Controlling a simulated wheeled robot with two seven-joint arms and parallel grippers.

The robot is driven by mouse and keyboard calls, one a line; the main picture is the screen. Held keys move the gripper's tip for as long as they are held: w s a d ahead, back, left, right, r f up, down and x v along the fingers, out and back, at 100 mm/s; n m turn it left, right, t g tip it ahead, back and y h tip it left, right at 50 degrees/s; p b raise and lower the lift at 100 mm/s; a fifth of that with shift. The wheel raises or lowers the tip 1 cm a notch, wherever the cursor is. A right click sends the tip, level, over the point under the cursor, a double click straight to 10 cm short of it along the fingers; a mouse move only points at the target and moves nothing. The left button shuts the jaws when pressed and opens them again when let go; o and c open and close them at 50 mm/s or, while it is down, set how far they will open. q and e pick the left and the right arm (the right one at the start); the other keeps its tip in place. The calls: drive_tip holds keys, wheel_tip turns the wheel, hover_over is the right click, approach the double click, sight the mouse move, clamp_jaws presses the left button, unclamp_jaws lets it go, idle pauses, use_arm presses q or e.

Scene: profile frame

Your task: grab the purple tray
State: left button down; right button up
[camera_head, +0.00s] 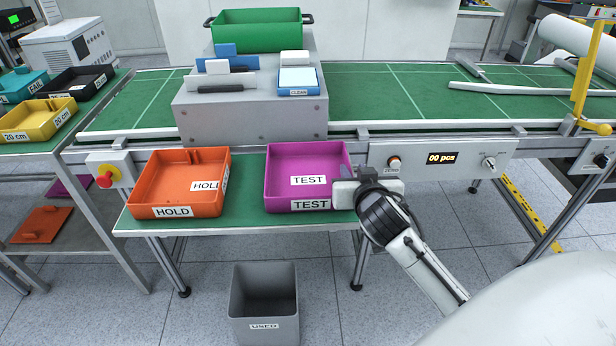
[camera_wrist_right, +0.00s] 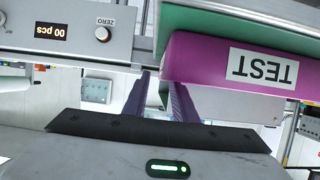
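The purple tray (camera_head: 282,166), labelled TEST, sits on the green shelf in front of the conveyor, right of the orange tray. My right gripper (camera_head: 345,173) is at the tray's right side, close to its right wall. In the right wrist view the purple tray (camera_wrist_right: 220,62) fills the upper right with its TEST label upside down. There the two fingers of my right gripper (camera_wrist_right: 163,95) stand apart with a gap between them. The tray wall is not clearly between them, and I cannot tell whether a finger touches it. My left gripper is out of view.
The orange HOLD tray (camera_head: 180,181) stands left of the purple tray on the green shelf (camera_head: 248,188). A grey bin (camera_head: 264,302) is on the floor below. A control panel (camera_head: 440,158) is right of the shelf. A grey stand (camera_head: 252,122) with a green bin (camera_head: 257,30) is behind.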

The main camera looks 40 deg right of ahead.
sight(350, 167)
drive_tip(key=x, duration=0.4)
drive_tip(key=shift+w+a, duration=0.1)
drive_tip(key=shift+w, duration=0.2)
clamp_jaws()
